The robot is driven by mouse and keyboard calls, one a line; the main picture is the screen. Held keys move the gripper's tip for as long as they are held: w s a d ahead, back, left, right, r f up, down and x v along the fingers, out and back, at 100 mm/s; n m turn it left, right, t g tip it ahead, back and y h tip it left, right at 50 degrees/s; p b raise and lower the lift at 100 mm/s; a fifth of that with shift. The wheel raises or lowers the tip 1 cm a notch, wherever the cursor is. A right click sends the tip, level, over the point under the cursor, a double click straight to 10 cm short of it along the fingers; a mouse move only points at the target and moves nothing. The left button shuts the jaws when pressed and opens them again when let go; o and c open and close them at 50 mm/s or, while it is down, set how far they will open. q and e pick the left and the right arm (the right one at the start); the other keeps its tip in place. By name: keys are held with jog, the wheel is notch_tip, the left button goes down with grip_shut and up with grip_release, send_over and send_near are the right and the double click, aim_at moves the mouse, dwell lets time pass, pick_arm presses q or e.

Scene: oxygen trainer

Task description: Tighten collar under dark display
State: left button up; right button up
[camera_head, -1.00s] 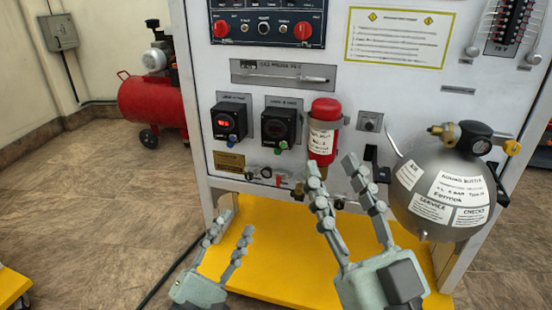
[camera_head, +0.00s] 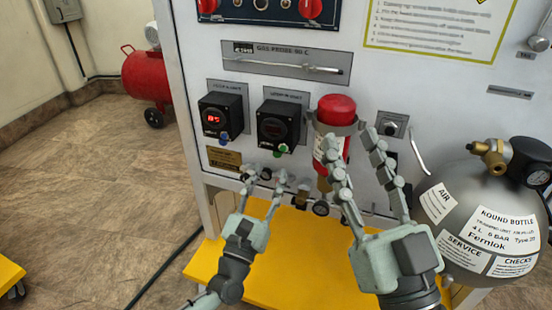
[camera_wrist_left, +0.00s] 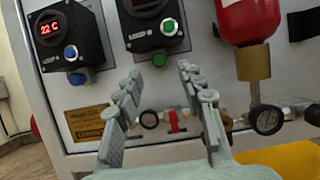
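The dark display (camera_head: 278,124) is a black box on the white panel with a blank screen. Below its front is a small green collar (camera_head: 282,148); in the left wrist view the green collar (camera_wrist_left: 159,59) hangs below the dark display (camera_wrist_left: 152,22), under a green button (camera_wrist_left: 170,26). My left gripper (camera_head: 266,176) is open and empty, below the collar in the head view. In the wrist view the collar shows between its fingertips, with no contact visible. My right gripper (camera_head: 350,140) is open, in front of the red cylinder (camera_head: 336,108), partly hiding it.
A lit display (camera_head: 220,115) with a blue collar (camera_head: 224,137) stands left of the dark one. Valves and a gauge (camera_wrist_left: 267,119) line the lower panel. A grey round bottle (camera_head: 475,220) is at right. A yellow base (camera_head: 215,262) juts out below.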

aim_at(278, 153)
pick_arm(q)
jog(key=shift+x, duration=2.25)
jog(key=shift+c, duration=0.4)
grip_shut()
